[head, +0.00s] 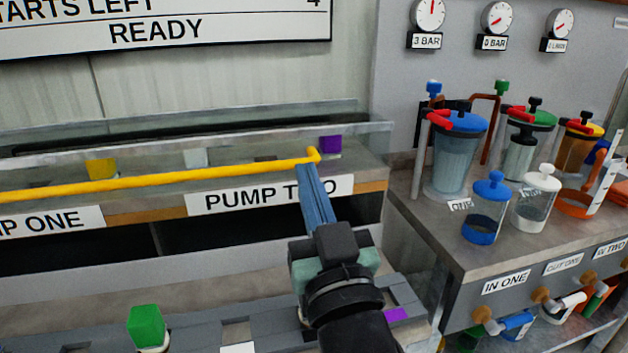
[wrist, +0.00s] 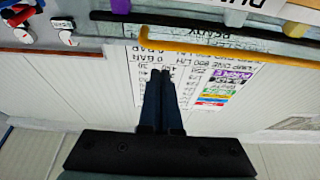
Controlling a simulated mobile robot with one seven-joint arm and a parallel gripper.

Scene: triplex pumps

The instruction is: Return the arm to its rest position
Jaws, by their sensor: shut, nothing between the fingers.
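My gripper (head: 313,170) is in the middle of the head view, with its blue-grey fingers together and nothing between them. Its fingertips appear close to the end of a yellow bar (head: 180,177); I cannot tell whether they touch it. In the wrist view my gripper (wrist: 162,74) points up the picture, fingers shut. The yellow bar (wrist: 225,46) crosses above the fingertips there. Behind the fingers is a white chart (wrist: 205,80) with printed rows, seen upside down.
The PUMP TWO label (head: 270,194) is on the ledge by my fingers. A green block (head: 145,325) stands at lower left. A purple block (head: 330,145) sits behind the bar's end. A bench (head: 430,225) with several cylinders and gauges above stands at right.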

